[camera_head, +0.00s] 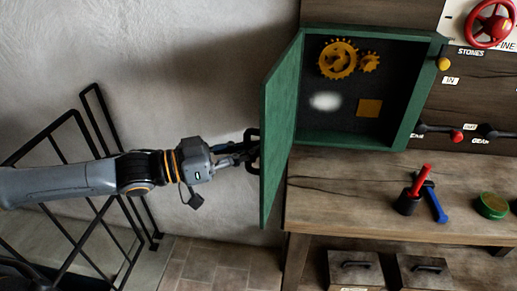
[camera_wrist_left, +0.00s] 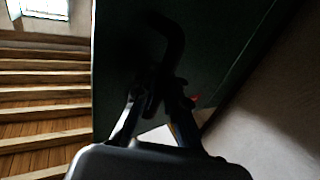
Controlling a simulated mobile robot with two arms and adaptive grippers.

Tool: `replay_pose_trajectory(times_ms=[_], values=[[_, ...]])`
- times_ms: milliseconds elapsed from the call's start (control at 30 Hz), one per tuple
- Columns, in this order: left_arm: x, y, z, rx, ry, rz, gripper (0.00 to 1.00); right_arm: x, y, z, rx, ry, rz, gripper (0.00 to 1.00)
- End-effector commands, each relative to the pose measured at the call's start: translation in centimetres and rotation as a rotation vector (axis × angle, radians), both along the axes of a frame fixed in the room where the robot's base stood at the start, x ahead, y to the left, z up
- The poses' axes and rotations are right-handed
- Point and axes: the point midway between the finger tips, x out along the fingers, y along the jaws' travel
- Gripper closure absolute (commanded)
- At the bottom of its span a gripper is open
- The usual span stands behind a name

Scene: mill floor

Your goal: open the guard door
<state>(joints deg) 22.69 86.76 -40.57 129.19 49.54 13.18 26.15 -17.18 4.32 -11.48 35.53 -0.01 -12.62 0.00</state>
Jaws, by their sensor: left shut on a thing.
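The green guard door (camera_head: 281,124) stands swung wide open to the left of its green cabinet (camera_head: 401,138), seen nearly edge-on in the head view. My left gripper (camera_head: 250,150) is at the outer side of the door, shut on its black handle (camera_head: 255,136). In the left wrist view the dark door panel (camera_wrist_left: 120,60) fills the middle, and the curved handle (camera_wrist_left: 172,45) runs down between the fingers of my left gripper (camera_wrist_left: 158,98). My right gripper is not in view.
A wooden bench (camera_head: 340,190) below the cabinet holds a red-handled tool (camera_head: 419,182), a blue tool (camera_head: 435,204) and a green round object (camera_head: 491,206). A red handwheel (camera_head: 494,25) is at upper right. Black railing (camera_head: 95,135) stands at left, near my arm.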

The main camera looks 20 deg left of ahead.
Motion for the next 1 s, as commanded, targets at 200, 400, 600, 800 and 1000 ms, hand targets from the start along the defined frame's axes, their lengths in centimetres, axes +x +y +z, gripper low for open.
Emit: replay_pose_trajectory(times_ms=[200, 400, 600, 800, 1000], values=[[-0.31, -0.1, -0.45, -0.003, 0.012, -0.006, 1.0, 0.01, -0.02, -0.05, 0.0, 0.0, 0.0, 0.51], [-0.32, -0.12, -0.48, -0.002, 0.013, -0.006, 1.0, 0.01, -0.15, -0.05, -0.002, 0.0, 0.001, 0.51], [-0.23, -0.06, -0.34, -0.001, 0.009, -0.005, 0.65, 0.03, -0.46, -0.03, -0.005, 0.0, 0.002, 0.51], [-0.14, 0.02, -0.19, -0.001, 0.004, -0.003, 0.65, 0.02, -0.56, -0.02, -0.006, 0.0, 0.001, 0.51], [-0.5, 0.53, -0.24, 0.002, 0.006, -0.002, 0.65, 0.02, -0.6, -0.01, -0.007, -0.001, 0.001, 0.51]])
